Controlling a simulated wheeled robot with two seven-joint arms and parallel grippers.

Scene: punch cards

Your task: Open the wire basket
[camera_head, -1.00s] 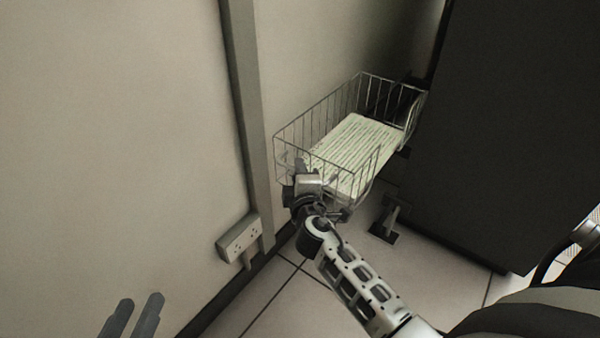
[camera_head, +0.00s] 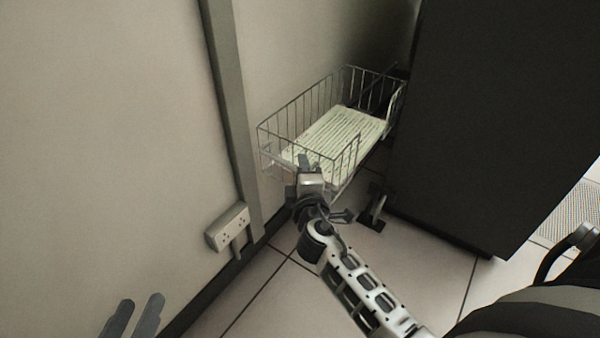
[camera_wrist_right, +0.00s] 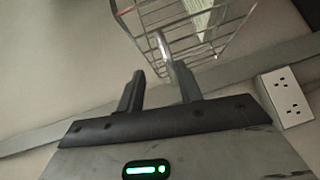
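The wire basket (camera_head: 276,108) is a silvery open-topped grid holding a stack of pale punch cards (camera_head: 335,135). It stands by the wall at the dark cabinet's left side. My right gripper (camera_head: 308,160) is at the basket's near end; its fingers partly cover that end. In the right wrist view the fingers (camera_wrist_right: 159,82) are apart, and a bright metal bar of the basket (camera_wrist_right: 163,48) lies just beyond them, close to the right fingertip. I cannot tell whether they touch. My left gripper (camera_head: 134,314) is open and empty at the lower left, away from the basket.
A dark cabinet (camera_head: 490,110) fills the right side. A power outlet (camera_head: 228,228) is on the wall, left of my right arm; it also shows in the right wrist view (camera_wrist_right: 287,97). A vertical wall strip (camera_head: 230,110) runs down to it. Tiled floor (camera_head: 270,290) is clear below.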

